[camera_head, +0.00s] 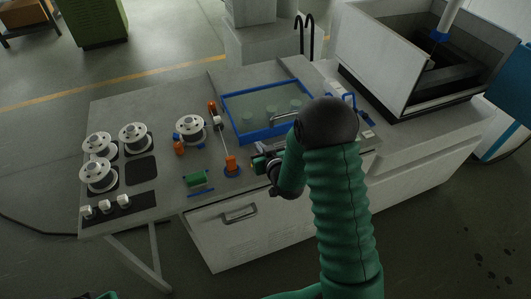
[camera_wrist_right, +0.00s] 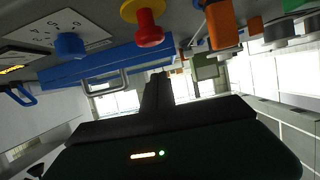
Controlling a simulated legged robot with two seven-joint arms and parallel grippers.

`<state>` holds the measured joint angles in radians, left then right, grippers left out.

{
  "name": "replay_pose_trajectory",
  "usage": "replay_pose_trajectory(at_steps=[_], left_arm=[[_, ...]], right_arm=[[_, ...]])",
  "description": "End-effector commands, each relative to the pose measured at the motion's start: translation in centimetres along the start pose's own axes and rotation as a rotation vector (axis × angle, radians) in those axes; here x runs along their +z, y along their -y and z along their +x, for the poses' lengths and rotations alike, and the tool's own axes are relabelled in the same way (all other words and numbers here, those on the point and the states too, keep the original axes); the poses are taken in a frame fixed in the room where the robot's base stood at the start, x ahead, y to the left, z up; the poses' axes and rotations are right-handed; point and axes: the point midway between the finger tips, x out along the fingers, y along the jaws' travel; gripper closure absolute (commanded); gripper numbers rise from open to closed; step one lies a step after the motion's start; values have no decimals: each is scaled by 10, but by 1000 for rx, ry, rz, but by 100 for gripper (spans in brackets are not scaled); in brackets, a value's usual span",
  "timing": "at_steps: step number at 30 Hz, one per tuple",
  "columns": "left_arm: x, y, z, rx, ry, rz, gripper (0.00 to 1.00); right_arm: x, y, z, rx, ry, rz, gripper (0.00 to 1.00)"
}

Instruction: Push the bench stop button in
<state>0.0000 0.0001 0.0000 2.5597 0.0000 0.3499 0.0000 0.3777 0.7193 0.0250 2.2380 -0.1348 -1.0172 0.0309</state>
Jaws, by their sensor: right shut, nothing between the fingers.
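The stop button (camera_wrist_right: 149,28) shows in the right wrist view, a red mushroom head on a yellow base (camera_wrist_right: 131,9). That view looks upside down, with the bench top along its upper edge. In the head view I cannot make the button out; my right arm covers part of the bench there. My right gripper (camera_head: 261,162) is over the bench's front edge, beside an orange-topped part on a blue base. Its shut, empty fingers (camera_wrist_right: 158,86) also show in the wrist view, apart from the button.
A blue-framed tray (camera_head: 236,137) lies behind my right gripper. White spools (camera_head: 133,137), a green block (camera_head: 196,180) and an orange-topped part (camera_head: 231,165) stand to its left. A blue knob (camera_wrist_right: 70,45) on a dial plate is near the button. An open metal tank (camera_head: 388,88) stands at the right.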

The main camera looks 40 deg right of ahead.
Motion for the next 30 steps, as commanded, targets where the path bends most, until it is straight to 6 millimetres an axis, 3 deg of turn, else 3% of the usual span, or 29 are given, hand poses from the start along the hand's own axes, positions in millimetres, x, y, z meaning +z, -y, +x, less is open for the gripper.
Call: replay_pose_trajectory(at_steps=[1, 6, 17, 25, 30], left_arm=[[0, 0, -2, 0, 0, 0, 64], [-1, 0, -4, 0, 0, 0, 64], [-1, 0, -4, 0, 0, 0, 64], [6, 0, 23, 0, 1, 0, 64], [5, 0, 20, 0, 0, 0, 64]], right_arm=[[14, 0, 0, 1, 13, 1, 100], [33, -1, 3, 1, 8, 1, 100], [38, 0, 5, 1, 6, 0, 100], [63, -1, 14, 0, 8, 0, 100], [64, 0, 12, 0, 20, 1, 100]])
